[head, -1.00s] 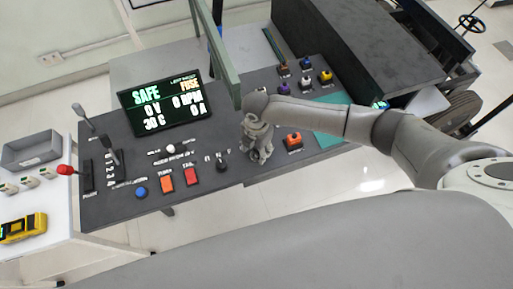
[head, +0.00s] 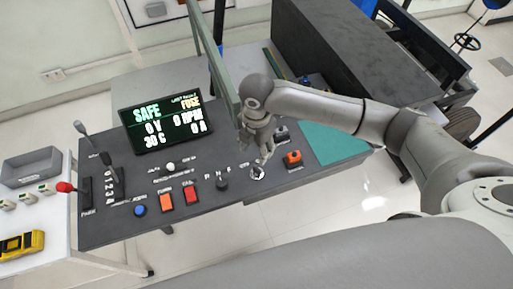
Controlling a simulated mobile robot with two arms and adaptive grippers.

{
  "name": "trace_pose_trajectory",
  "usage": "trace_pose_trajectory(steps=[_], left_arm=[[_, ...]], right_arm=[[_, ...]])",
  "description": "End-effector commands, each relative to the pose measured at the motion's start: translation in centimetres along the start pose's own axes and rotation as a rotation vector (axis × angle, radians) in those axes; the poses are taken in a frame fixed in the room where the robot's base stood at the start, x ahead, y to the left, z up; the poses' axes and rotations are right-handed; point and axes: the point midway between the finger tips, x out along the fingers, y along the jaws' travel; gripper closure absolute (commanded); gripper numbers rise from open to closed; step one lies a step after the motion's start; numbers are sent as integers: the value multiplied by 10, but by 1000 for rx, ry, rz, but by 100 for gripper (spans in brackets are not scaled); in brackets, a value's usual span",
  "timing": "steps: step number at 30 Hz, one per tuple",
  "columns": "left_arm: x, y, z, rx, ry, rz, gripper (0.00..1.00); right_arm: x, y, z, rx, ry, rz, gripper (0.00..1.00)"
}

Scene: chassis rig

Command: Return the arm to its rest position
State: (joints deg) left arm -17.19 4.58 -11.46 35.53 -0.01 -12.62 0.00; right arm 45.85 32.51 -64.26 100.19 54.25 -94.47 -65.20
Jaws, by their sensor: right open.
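My right arm comes in from the right and reaches over the dark control console (head: 110,226). My right gripper (head: 262,160) points down above the console, between the black selector knob (head: 222,182) and the orange button (head: 293,157). Its fingers are apart with nothing seen between them. A round silver piece (head: 257,173) on the panel shows just below the fingertips; I cannot tell whether they touch it. My left gripper is not in view.
The screen (head: 166,122) reads SAFE. A green post (head: 213,55) rises close beside my right gripper. A white side table holds a grey bin (head: 32,166) and a yellow meter (head: 22,244). A large dark box (head: 340,50) stands behind.

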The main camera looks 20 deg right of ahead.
Motion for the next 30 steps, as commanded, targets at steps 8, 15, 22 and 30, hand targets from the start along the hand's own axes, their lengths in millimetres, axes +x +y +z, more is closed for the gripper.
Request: trace_pose_trajectory(steps=[8, 15, 22, 30], left_arm=[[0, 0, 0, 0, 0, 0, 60], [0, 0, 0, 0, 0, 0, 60], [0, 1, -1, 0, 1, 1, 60], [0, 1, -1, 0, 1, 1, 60]], right_arm=[[0, 0, 0, 0, 0, 0, 50], [9, -2, -32, 65, 49, 42, 50], [14, -11, -93, 338, 179, 157, 50], [10, -36, -116, 811, 305, 248, 50]])
